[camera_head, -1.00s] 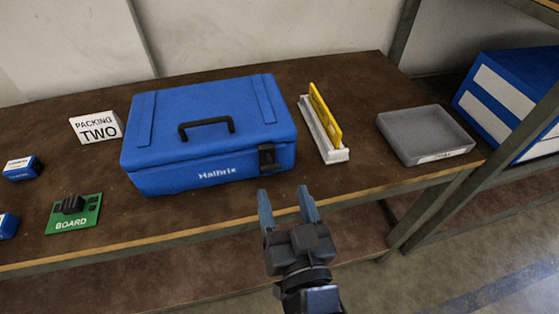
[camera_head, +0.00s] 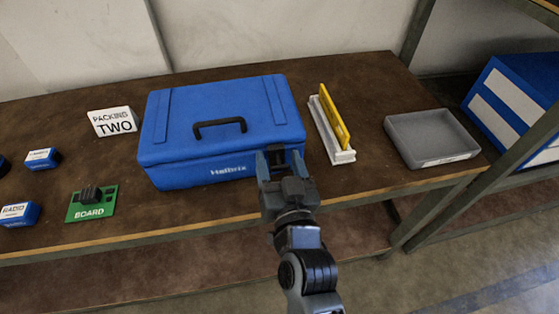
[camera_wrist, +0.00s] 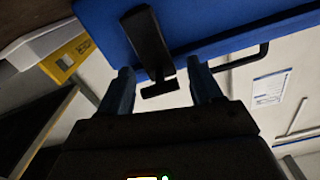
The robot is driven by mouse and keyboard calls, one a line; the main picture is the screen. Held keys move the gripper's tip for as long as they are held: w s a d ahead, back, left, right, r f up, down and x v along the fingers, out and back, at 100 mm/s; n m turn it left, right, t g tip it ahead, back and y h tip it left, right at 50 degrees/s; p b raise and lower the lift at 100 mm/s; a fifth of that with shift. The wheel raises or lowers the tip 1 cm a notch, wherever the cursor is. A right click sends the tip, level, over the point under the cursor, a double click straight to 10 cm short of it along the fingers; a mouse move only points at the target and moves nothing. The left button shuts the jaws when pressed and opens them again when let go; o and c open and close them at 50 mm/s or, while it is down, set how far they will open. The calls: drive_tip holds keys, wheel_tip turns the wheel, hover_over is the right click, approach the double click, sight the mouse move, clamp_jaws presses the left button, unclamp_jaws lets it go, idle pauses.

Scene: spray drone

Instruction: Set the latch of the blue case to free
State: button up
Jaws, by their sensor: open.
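The blue case (camera_head: 215,130) stands closed on the brown bench, with a black handle on its lid and "Halbrix" on its front. It also shows in the wrist view (camera_wrist: 205,25). Its black latch (camera_head: 281,154) is at the right end of the front face, partly hidden by my gripper in the head view. In the wrist view the latch (camera_wrist: 148,42) is a black bar with a crosspiece at its end. My gripper (camera_head: 283,154) is open at the latch. In the wrist view its fingers (camera_wrist: 161,82) are on either side of the latch's crosspiece, with gaps visible.
A white holder with a yellow piece (camera_head: 335,120) stands right of the case, then a grey tray (camera_head: 425,155). A "PACKING TWO" sign (camera_head: 112,121), a green board (camera_head: 91,207) and small blue boxes (camera_head: 20,214) are at left. Shelving stands at far right.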

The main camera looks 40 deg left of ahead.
drive_tip(key=shift+c, duration=0.5)
clamp_jaws()
